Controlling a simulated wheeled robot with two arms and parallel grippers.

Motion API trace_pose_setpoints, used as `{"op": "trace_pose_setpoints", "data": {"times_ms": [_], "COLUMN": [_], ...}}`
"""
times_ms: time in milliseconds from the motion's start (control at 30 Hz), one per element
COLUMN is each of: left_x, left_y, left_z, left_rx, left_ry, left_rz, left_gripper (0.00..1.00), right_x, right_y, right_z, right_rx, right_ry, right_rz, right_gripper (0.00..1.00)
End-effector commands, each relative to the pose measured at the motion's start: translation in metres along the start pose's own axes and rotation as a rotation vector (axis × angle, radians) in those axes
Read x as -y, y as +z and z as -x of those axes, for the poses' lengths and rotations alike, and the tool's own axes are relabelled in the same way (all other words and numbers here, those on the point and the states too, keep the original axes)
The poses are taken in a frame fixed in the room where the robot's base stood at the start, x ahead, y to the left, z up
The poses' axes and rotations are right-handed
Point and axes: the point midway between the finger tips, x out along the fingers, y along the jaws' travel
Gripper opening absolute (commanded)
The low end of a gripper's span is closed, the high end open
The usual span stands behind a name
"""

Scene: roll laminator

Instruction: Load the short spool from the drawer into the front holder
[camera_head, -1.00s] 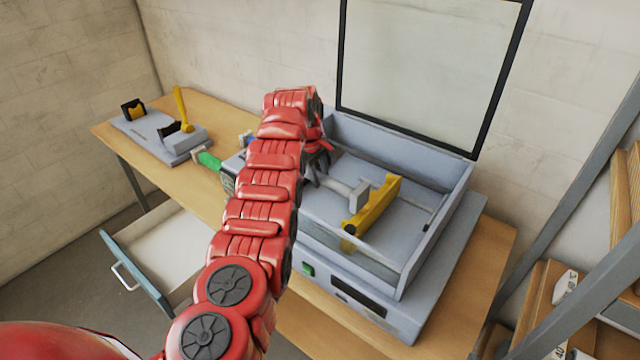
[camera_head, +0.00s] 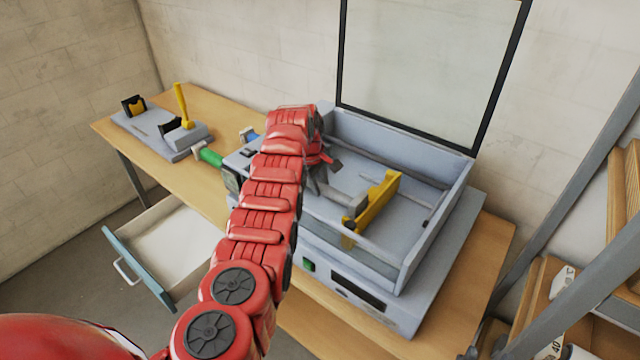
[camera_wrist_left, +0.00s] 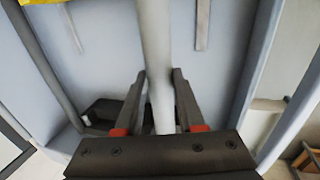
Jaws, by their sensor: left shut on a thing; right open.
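My left gripper (camera_head: 318,178) is inside the open machine and shut on a pale grey spool (camera_head: 340,196). In the left wrist view its two fingers (camera_wrist_left: 161,82) sit on either side of the spool's shaft (camera_wrist_left: 154,35). In the head view the spool's right end is at the yellow bracket (camera_head: 371,212); I cannot tell whether it is seated there. Its other end is hidden behind my arm. The drawer (camera_head: 150,262) at the lower left is pulled out, and its visible part is empty.
The machine's clear lid (camera_head: 430,65) stands open at the back. A grey stand (camera_head: 165,130) with a yellow lever is on the table's left. A metal-framed shelf (camera_head: 590,215) stands at the right.

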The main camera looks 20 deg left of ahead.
Motion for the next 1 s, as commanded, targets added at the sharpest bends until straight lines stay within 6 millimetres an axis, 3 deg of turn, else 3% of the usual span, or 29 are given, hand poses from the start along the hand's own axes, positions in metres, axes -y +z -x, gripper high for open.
{"op": "trace_pose_setpoints", "data": {"times_ms": [33,67,200,500,667,700,833,1000], "left_x": [-0.001,-0.001,0.000,-0.001,-0.005,-0.004,-0.004,-0.004], "left_y": [0.000,0.000,0.000,0.000,-0.001,-0.001,-0.001,-0.001], "left_z": [0.001,0.001,0.001,0.003,0.019,0.016,0.033,0.078], "left_rx": [0.000,0.000,0.000,0.000,-0.001,-0.002,-0.005,-0.004], "left_ry": [0.001,0.001,0.001,0.001,0.001,0.005,0.009,0.010], "left_rz": [0.000,0.000,0.000,0.000,0.001,-0.001,-0.002,-0.001], "left_gripper": [0.00,0.43,0.68,0.68,0.68,0.68,0.68,0.68], "right_x": [0.000,0.000,0.000,0.000,-0.001,0.000,0.000,0.002], "right_y": [0.000,0.000,0.000,0.000,-0.003,-0.001,0.001,0.006], "right_z": [-0.001,-0.001,-0.001,-0.002,-0.018,-0.007,0.008,0.038], "right_rx": [0.000,0.000,0.000,0.000,0.000,-0.001,0.000,0.000], "right_ry": [0.000,0.000,0.000,0.000,0.000,0.000,0.000,0.000], "right_rz": [0.000,0.000,0.000,0.000,0.000,0.000,0.000,0.000], "right_gripper": [0.47,0.47,0.47,0.47,0.47,0.47,0.47,0.47]}}
